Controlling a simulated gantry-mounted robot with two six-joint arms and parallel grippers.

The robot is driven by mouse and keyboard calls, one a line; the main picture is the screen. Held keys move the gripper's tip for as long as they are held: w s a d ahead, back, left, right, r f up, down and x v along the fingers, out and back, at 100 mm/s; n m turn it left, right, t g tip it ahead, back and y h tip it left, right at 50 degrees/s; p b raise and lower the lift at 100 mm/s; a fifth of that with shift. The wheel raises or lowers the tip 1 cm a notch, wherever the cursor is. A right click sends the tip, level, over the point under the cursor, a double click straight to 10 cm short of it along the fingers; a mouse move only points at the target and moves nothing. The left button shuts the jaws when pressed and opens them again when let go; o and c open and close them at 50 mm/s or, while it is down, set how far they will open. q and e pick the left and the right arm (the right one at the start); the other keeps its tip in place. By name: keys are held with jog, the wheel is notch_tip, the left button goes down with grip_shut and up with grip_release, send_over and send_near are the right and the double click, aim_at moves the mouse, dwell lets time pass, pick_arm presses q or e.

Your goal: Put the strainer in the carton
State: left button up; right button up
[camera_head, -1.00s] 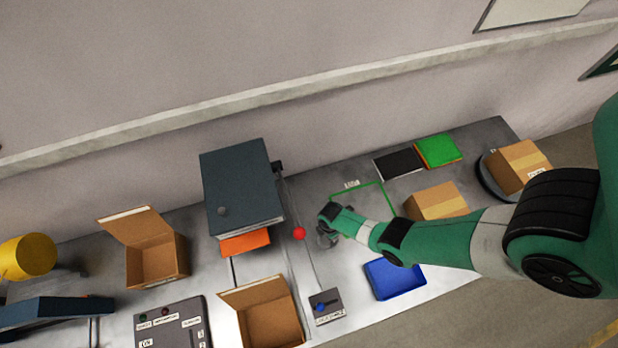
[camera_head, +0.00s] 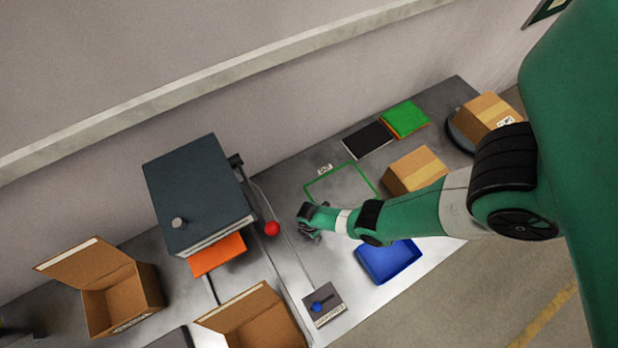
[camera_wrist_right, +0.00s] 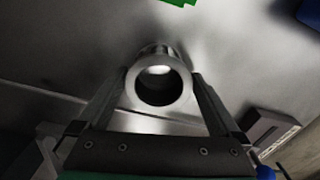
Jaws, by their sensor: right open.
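A hollow, shiny metal cylinder (camera_wrist_right: 160,66), which looks like the strainer, stands on the bench in the right wrist view. Its round open end faces the camera. My right gripper (camera_wrist_right: 161,84) is open, with one finger on each side of the cylinder; I cannot tell whether they touch it. In the head view the right gripper (camera_head: 309,230) is low over the bench, and the cylinder cannot be made out there. An open carton (camera_head: 255,318) is at the bottom, and another open carton (camera_head: 122,295) is farther left. My left gripper is not in view.
A dark box-shaped machine (camera_head: 198,195) with an orange part (camera_head: 217,254) stands left of the gripper. A red ball (camera_head: 272,228), a small control box (camera_head: 325,305) and a blue tray (camera_head: 387,261) are nearby. Closed cartons (camera_head: 414,171) (camera_head: 488,118) are at right.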

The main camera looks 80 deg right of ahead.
jog(key=shift+f, duration=0.65)
jog(key=shift+r, duration=0.1)
jog(key=c, duration=1.3)
jog(key=shift+o, duration=0.2)
jog(key=shift+r, duration=0.1)
